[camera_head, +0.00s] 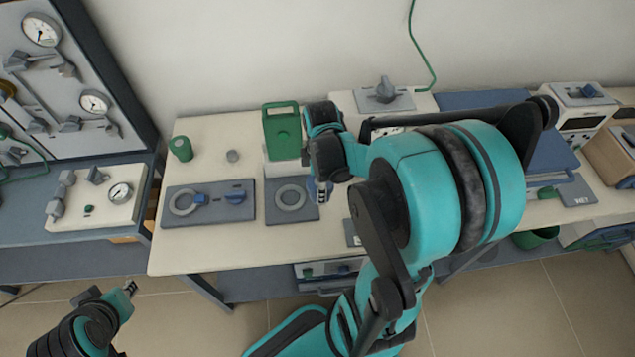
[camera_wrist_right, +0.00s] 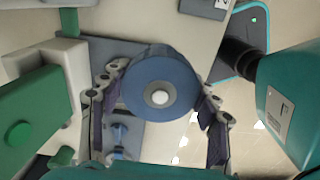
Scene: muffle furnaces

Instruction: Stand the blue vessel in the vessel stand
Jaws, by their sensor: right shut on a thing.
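The blue vessel (camera_wrist_right: 160,85) fills the middle of the right wrist view, seen end-on as a round blue body with a pale centre. My right gripper (camera_wrist_right: 160,108) is shut on it, with a finger on each side. In the head view only a sliver of blue (camera_head: 312,188) shows beside my right gripper (camera_head: 322,190). A grey plate with a pale ring (camera_head: 291,197), which looks like the vessel stand, lies on the bench just left of the gripper. My left gripper (camera_head: 131,288) is low at the left, away from the bench; its opening is unclear.
A green container (camera_head: 282,130) stands behind the ring plate. My right arm hides much of the bench's right side.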

